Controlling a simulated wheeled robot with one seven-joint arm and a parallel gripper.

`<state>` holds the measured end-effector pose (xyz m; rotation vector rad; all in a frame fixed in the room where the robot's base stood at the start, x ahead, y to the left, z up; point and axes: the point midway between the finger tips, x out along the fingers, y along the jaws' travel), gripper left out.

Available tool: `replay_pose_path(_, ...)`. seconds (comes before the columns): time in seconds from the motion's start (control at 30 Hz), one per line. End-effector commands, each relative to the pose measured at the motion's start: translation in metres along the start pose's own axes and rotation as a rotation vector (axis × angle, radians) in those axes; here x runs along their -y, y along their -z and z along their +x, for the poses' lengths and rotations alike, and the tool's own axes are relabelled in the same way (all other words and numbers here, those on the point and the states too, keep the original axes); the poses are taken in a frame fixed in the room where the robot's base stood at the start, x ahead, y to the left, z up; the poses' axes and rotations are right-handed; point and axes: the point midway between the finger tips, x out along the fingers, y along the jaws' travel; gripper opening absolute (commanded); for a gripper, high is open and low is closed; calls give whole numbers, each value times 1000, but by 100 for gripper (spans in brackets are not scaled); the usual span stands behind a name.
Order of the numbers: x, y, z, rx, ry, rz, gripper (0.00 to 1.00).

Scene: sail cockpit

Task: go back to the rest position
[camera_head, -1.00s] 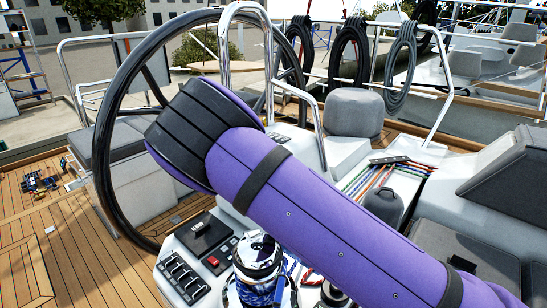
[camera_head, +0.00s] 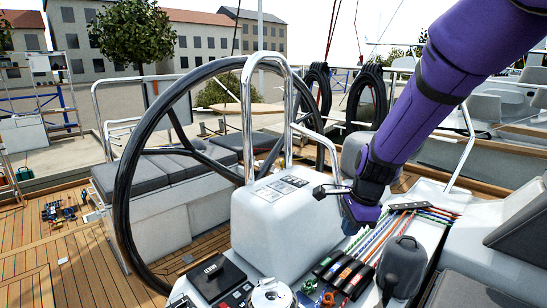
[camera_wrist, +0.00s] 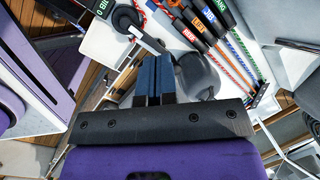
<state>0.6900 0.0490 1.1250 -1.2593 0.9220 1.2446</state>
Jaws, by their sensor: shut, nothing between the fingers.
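My gripper (camera_wrist: 154,70) shows in the wrist view as two dark blue fingers, shut together with nothing between them. Beyond and behind the fingers is a grey rounded winch cover or similar grey shape (camera_wrist: 198,78). In the head view my purple arm comes down from the upper right, and its end hangs beside the right side of the white steering pedestal (camera_head: 285,230), above the coloured ropes. The fingertips are hard to make out there. A black lever (camera_head: 330,190) sticks out to the left near the arm's end.
The large black steering wheel (camera_head: 122,200) stands left of the pedestal with a steel rail (camera_head: 247,110) over it. Several labelled rope clutches (camera_head: 345,275) and a grey hooded shape (camera_head: 402,268) lie below my arm.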

Motion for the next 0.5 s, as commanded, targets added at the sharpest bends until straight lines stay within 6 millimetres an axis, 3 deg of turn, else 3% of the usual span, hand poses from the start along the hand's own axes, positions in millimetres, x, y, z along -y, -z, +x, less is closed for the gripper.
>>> replay_pose_path(0.1,-14,7,-39,38,28,-137,0)
replay_pose_path(0.5,-82,29,-146,36,136,-648,0)
